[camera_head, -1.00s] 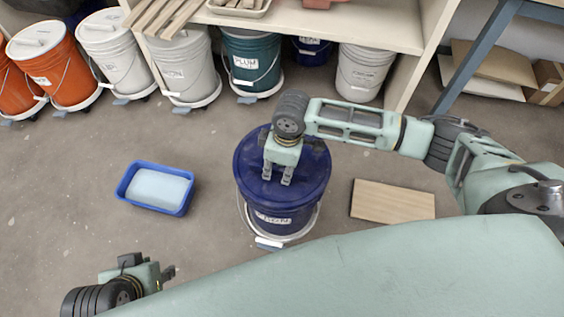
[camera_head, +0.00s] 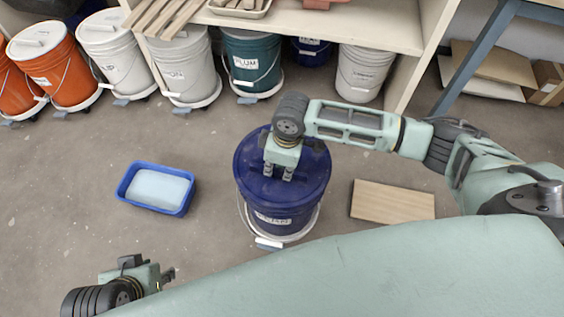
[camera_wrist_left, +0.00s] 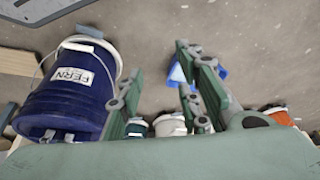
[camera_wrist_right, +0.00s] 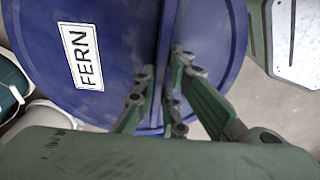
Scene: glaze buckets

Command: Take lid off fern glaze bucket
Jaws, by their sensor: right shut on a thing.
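The fern glaze bucket (camera_head: 268,210) is dark blue and stands upright on a white wheeled base; its FERN label also shows in the left wrist view (camera_wrist_left: 72,77). Its dark blue lid (camera_head: 252,158) sits on top, and no clear gap between lid and bucket shows. In the right wrist view the lid (camera_wrist_right: 120,30) has a FERN label and a raised ridge. My right gripper (camera_head: 278,175) points down over the lid, shut on this ridge. My left gripper (camera_head: 172,274) is empty, away at the lower left; its fingers stand apart in the left wrist view (camera_wrist_left: 163,80).
A blue tub (camera_head: 160,188) with a pale block lies left of the bucket. A wooden board (camera_head: 392,201) lies right of it. Several buckets, including a teal PLUM one (camera_head: 252,62), stand along and under the shelf (camera_head: 340,25). Floor between is clear.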

